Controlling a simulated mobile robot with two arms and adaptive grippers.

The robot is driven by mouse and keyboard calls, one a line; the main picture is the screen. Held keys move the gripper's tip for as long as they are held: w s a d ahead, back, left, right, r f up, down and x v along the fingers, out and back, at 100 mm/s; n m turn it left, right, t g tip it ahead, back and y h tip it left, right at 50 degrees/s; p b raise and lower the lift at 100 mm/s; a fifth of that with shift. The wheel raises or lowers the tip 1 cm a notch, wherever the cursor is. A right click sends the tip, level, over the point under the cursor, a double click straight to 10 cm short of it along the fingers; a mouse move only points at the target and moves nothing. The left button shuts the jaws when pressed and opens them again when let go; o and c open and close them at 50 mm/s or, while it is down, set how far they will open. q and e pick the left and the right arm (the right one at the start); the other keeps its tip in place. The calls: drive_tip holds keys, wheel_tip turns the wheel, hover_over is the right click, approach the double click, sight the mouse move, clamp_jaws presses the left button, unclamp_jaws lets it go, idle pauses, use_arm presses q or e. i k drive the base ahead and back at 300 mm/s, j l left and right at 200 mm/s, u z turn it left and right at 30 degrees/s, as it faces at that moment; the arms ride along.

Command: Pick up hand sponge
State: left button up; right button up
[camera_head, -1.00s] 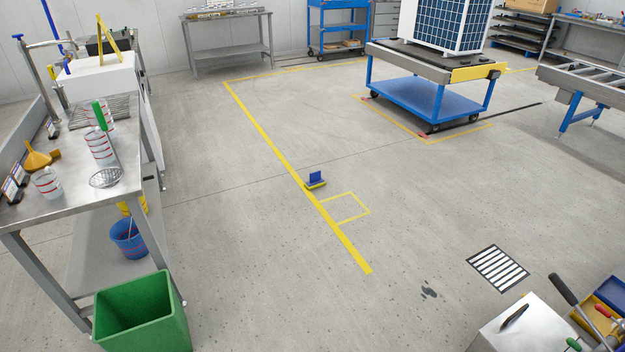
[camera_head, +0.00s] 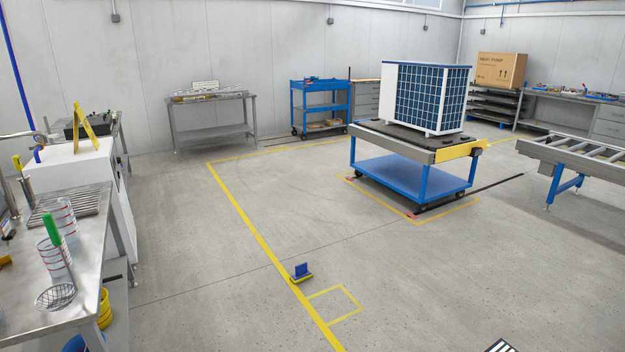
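A small object with a yellow base and an upright blue part (camera_head: 301,272) lies on the floor, on the inner edge of the yellow line. It may be the hand sponge, but at this size I cannot tell for sure. No other thing that looks like a sponge is clear to me. Neither of my grippers is in view.
A steel bench (camera_head: 92,262) with measuring cups (camera_head: 53,258) and a wire strainer (camera_head: 55,297) stands at left. A blue cart (camera_head: 405,173) carrying a heat pump (camera_head: 428,98) stands at back right, near a roller conveyor (camera_head: 585,155).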

sight(302, 273)
drive_tip(key=i, duration=2.55)
drive_tip(key=i+j+z, duration=0.1)
drive_tip(key=i, duration=1.2)
